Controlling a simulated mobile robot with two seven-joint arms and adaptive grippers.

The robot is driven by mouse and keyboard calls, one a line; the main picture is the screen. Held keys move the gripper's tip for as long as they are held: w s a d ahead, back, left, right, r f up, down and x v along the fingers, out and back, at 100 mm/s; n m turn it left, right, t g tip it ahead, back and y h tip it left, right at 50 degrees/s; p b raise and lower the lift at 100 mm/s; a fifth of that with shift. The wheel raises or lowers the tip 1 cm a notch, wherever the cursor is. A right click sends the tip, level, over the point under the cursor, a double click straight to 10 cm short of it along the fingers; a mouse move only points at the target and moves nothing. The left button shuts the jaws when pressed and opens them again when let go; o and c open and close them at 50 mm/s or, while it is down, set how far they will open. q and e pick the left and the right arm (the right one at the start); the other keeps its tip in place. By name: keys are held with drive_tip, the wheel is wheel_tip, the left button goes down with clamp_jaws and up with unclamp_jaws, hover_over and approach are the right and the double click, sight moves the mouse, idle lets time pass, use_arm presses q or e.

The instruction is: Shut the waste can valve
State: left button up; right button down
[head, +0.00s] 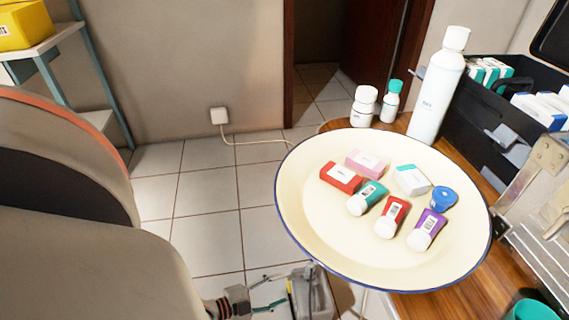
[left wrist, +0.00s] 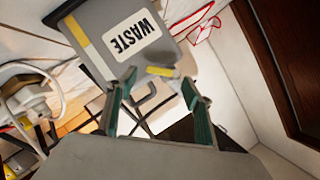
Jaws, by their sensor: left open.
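The grey waste can (left wrist: 105,35) fills the upper middle of the left wrist view, with a white WASTE label and a yellow stripe. At its lower edge is a small yellow lever (left wrist: 162,71), which looks like the valve handle. My left gripper (left wrist: 160,88) is open, with the lever between its green-lined fingertips in the picture; I cannot tell whether they touch it. In the head view the can (head: 318,295) is partly hidden below the round tray, and my left gripper (head: 278,290) is just left of it. My right gripper is not in view.
The cream tray (head: 310,215) holds several small boxes and bottles and overhangs the can. A wooden counter (head: 480,285) with a tall white bottle (head: 437,88) and a black organizer (head: 485,135) is at right. Tiled floor (head: 205,205) is clear between.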

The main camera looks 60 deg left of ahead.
use_arm(q)
drive_tip(key=shift+x, duration=0.95)
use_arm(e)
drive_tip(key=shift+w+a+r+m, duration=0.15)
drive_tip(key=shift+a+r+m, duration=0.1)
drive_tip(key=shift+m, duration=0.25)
use_arm(q)
drive_tip(key=c, duration=0.9)
drive_tip(key=shift+s+d, duration=0.1)
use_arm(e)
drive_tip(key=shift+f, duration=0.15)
